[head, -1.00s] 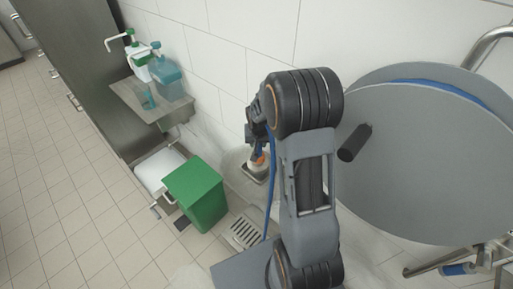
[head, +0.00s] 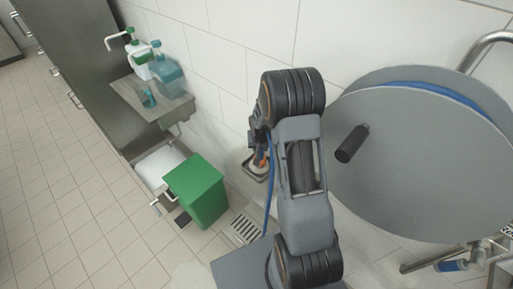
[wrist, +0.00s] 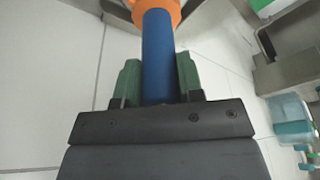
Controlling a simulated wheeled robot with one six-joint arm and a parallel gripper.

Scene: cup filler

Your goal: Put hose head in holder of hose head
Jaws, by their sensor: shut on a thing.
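The hose head, a blue handle (wrist: 158,50) with an orange collar, stands between the two dark green fingers of my gripper (wrist: 158,75) in the wrist view. The fingers are shut on the blue handle. In the head view its orange part (head: 261,158) shows just left of my arm, below my gripper (head: 260,142). A metal bracket (head: 256,177) that looks like the holder is at the wall there. The orange part overlaps the bracket in the picture; I cannot tell whether it is inside or in front of it. My arm hides part of this area.
A large grey hose reel (head: 430,160) with a black crank handle fills the right. A blue hose (head: 268,205) hangs beside my arm. A green bin (head: 197,190) stands left, below a shelf (head: 155,103) with bottles. The tiled floor at left is clear.

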